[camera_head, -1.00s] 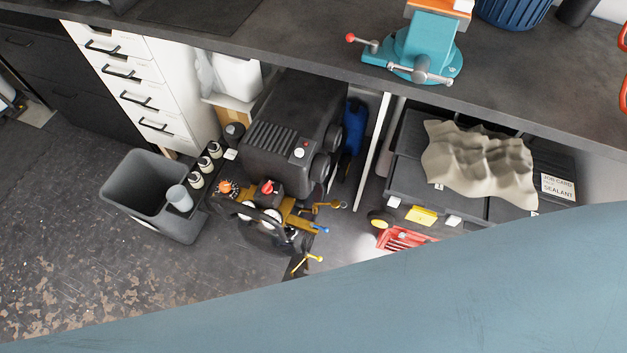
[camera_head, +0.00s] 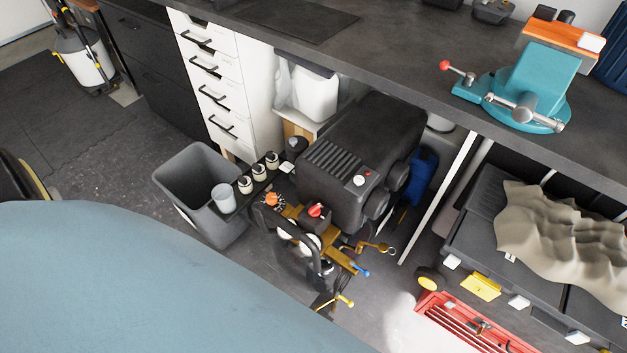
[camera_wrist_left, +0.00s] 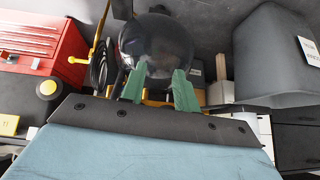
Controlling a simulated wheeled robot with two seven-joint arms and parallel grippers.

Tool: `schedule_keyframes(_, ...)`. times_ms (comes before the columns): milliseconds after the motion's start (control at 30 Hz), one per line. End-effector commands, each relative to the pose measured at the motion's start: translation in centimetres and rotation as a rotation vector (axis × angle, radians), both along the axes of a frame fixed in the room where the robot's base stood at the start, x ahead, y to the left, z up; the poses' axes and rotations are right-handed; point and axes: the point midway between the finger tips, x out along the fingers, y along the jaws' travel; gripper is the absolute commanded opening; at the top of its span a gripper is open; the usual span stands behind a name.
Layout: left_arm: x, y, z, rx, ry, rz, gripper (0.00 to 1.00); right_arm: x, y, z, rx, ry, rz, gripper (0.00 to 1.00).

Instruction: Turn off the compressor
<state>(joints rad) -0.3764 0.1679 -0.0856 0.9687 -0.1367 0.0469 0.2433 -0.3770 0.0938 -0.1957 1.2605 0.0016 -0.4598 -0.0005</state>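The compressor (camera_head: 355,165) is a black boxy unit on the floor under the bench in the head view. My left gripper (camera_wrist_left: 160,72) shows two green fingertips apart in the left wrist view, before a dark round body (camera_wrist_left: 155,42). I cannot tell what that body is. Neither gripper shows in the head view.
A grey bin (camera_head: 200,165) stands left of the compressor. A black case bearing crumpled beige cloth (camera_head: 560,235) and a red toolbox (camera_head: 465,325) lie right. The bench (camera_head: 400,75) with a teal vise (camera_head: 525,90) overhangs. My blue-grey body part covers the lower left.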

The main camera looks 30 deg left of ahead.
Motion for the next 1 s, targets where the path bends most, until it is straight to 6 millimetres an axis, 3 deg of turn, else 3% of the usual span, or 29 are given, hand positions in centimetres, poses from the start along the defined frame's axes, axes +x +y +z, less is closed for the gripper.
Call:
schedule_keyframes(33,2.0,0.8,-1.0,-0.006,-0.078,0.003,0.31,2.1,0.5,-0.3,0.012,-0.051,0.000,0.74)
schedule_keyframes(200,7.8,2.9,1.0,-0.045,-0.337,-0.001,0.31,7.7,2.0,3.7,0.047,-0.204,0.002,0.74)
schedule_keyframes(400,12.7,4.0,4.9,-0.108,-0.620,-0.062,0.31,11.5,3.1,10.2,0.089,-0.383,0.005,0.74)
schedule_keyframes(600,14.9,3.8,8.8,-0.169,-0.823,-0.157,0.31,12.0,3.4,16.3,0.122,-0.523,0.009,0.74)
schedule_keyframes(700,15.2,3.5,10.1,-0.190,-0.880,-0.194,0.31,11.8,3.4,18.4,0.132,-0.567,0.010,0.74)
schedule_keyframes(1000,16.4,3.0,11.5,-0.208,-0.925,-0.227,0.31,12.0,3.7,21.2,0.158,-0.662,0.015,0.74)
